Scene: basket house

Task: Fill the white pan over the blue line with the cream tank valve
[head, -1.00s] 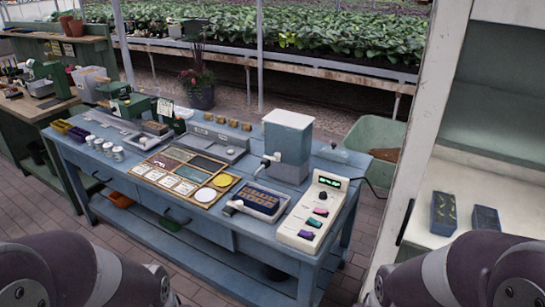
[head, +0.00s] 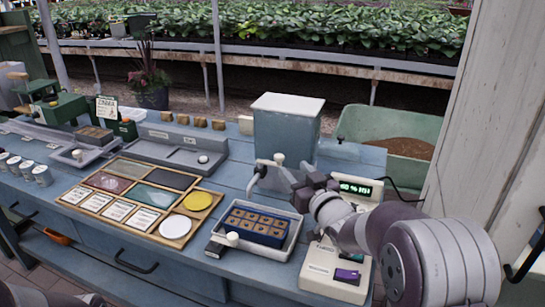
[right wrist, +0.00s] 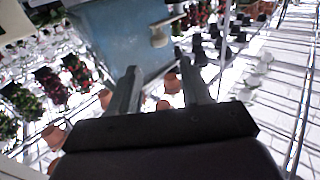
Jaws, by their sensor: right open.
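The blue-grey tank (head: 285,130) with a white lid stands at the back of the bench. Its cream valve (head: 279,159) sits low on the front, beside a grey spout. The white pan (head: 283,255) stands in front of the tank and holds a blue tray (head: 262,236) of brown cells. I cannot make out the blue line in the pan. My right gripper (head: 284,177) is open just in front of the valve. My left gripper is not in view.
A wooden board (head: 120,222) with coloured panels and discs lies to the left. A white post (head: 485,120) rises at the right.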

